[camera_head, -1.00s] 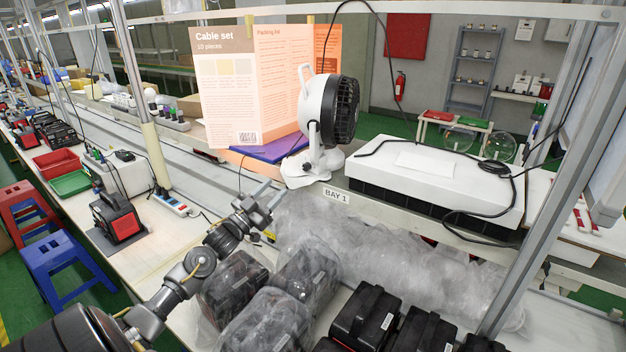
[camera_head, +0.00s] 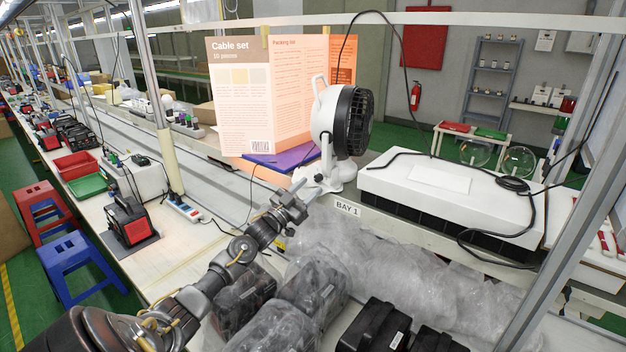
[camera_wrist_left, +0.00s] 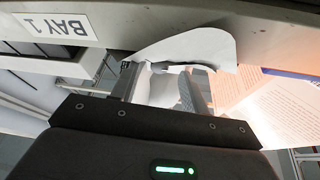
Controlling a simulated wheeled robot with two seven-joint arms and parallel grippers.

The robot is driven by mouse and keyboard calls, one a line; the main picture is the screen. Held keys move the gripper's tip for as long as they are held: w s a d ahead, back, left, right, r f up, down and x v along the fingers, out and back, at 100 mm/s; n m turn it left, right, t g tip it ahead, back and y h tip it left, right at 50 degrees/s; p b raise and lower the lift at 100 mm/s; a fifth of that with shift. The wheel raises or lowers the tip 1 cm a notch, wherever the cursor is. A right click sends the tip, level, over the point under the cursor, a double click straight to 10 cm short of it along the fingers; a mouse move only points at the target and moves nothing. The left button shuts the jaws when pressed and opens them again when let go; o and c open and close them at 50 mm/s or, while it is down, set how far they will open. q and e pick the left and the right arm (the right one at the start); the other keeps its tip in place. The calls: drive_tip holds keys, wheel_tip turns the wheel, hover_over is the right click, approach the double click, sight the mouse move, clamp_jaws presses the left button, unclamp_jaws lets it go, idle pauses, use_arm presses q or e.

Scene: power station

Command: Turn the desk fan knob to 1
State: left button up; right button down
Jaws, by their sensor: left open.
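The white desk fan (camera_head: 322,108) with a dark round grille stands on the bench ledge beside the BAY 1 label. Its white base (camera_head: 341,178) is close to the fingertips of my left gripper (camera_head: 301,188), which comes in from the front left. In the left wrist view, the fan base (camera_wrist_left: 196,44) lies just beyond and between the open fingers of my left gripper (camera_wrist_left: 160,86). No contact is clear. I cannot make out the knob or its setting. My right gripper is not in view.
A purple folder (camera_head: 285,158) and the upright cable set sheets (camera_head: 240,95) stand behind the gripper. A white box (camera_head: 440,190) with a black cable lies right of the fan. Plastic-wrapped black cases (camera_head: 310,280) fill the bench below the arm.

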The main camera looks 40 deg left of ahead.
sight(315, 179)
use_arm(q)
drive_tip(key=shift+p+x, duration=0.3)
drive_tip(key=shift+x, duration=0.7)
drive_tip(key=shift+w+r, duration=0.2)
drive_tip(key=shift+w, duration=0.1)
drive_tip(key=shift+c, duration=0.3)
drive_tip(key=c, duration=0.9)
drive_tip(key=shift+a+f+m+h+b, duration=0.15)
drive_tip(key=shift+m+h+b, duration=0.55)
drive_tip(key=shift+m+b, duration=0.55)
drive_tip(key=m+g+h+b, duration=0.1)
drive_tip(key=m, duration=0.1)
drive_tip(key=m+h+b, duration=0.1)
drive_tip(key=m+b, duration=0.1)
drive_tip(key=m, duration=0.1)
drive_tip(key=shift+a+g, duration=0.1)
drive_tip(key=shift+g, duration=0.3)
drive_tip(key=m+b, duration=0.1)
drive_tip(key=m, duration=0.1)
drive_tip(key=m+g+b, duration=0.1)
drive_tip(key=m, duration=0.1)
drive_tip(key=shift+a+r+h, duration=0.1)
drive_tip(key=shift+r+h, duration=0.25)
drive_tip(key=shift+h, duration=0.05)
drive_tip(key=shift+r+m+g+b, duration=0.2)
drive_tip(key=shift+m+g+b, duration=0.55)
drive_tip(key=shift+m, duration=0.9)
